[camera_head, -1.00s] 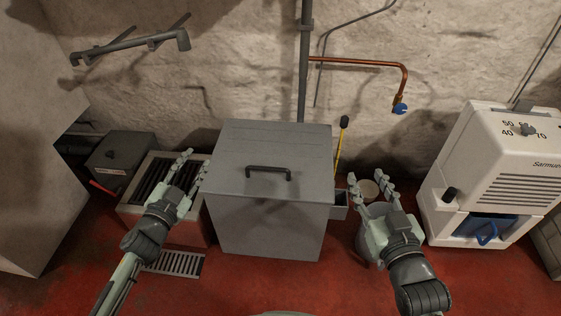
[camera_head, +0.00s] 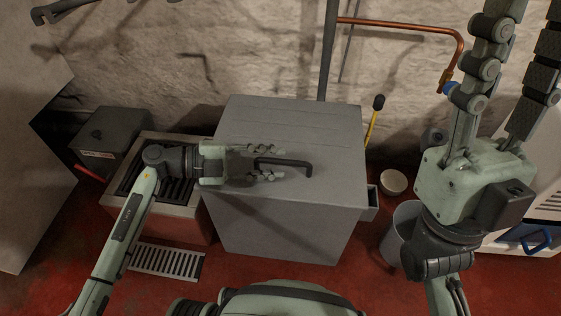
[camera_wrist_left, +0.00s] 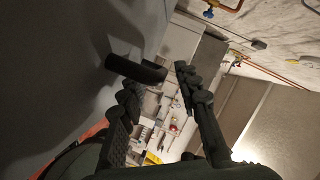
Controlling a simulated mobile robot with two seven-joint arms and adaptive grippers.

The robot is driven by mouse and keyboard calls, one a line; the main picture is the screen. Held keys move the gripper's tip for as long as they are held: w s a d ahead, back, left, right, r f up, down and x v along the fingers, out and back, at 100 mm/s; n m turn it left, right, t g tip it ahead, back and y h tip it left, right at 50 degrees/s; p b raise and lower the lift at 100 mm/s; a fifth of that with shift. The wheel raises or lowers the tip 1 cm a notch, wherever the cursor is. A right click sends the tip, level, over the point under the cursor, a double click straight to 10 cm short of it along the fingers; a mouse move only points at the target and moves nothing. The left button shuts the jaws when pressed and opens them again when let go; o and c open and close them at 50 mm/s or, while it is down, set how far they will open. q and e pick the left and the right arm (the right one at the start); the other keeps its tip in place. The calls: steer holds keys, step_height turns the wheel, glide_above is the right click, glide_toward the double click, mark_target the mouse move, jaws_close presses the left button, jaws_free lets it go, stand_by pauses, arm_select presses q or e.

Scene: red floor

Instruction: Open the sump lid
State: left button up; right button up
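A grey box with a flat lid (camera_head: 290,125) stands in the middle against the wall, and the lid lies closed. A dark bar handle (camera_head: 295,163) is on the lid; it also shows in the left wrist view (camera_wrist_left: 135,70). My left gripper (camera_head: 265,163) is over the lid, pointing right, with its fingers apart near the handle's left end. In the left wrist view, the handle is just ahead of the left fingertip; contact cannot be told. My right gripper (camera_head: 528,25) is raised on the right, pointing up, open and empty.
A grated brick pit (camera_head: 190,225) and a dark box (camera_head: 108,140) stand left of the grey box. A bucket (camera_head: 402,225), a bowl (camera_head: 393,182), a yellow-handled tool (camera_head: 373,125) and a white machine (camera_head: 545,205) are on the right. A copper pipe (camera_head: 410,27) runs along the wall.

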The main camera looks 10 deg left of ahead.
arm_select(q)
steer(key=shift+x, duration=1.05)
steer(key=shift+w, duration=0.1)
steer(key=shift+c, duration=0.3)
jaws_close()
